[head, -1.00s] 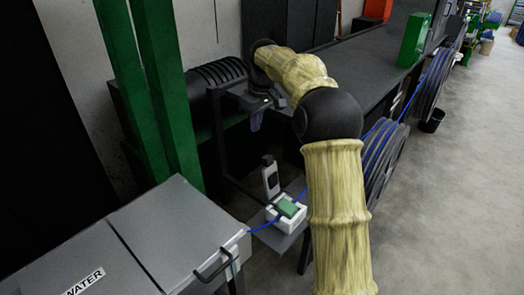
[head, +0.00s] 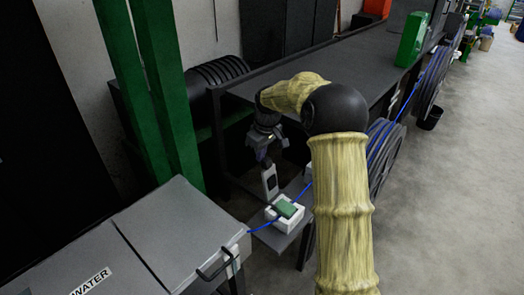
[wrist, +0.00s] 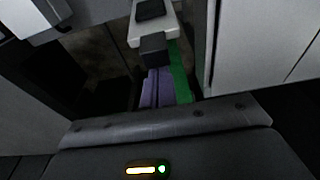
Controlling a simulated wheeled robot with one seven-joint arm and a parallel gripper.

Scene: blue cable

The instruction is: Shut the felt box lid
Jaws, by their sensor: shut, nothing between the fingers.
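The felt box (head: 286,217) is a small white box with green felt (head: 287,208) inside, and it is open. Its lid (head: 269,182) is white with a dark panel and stands upright behind the box. My gripper (head: 264,158) is shut and empty, close to the lid's top end; I cannot tell whether it touches. In the wrist view, the purple fingers (wrist: 157,84) point toward a dark block at the end of a white piece that appears to be the lid (wrist: 172,30).
The blue cable (head: 260,226) runs through the box, which sits on a small grey shelf (head: 278,239). A grey cabinet (head: 175,232) stands at front left. A green post (head: 165,100) rises at left, and a dark bench (head: 345,75) lies behind my arm.

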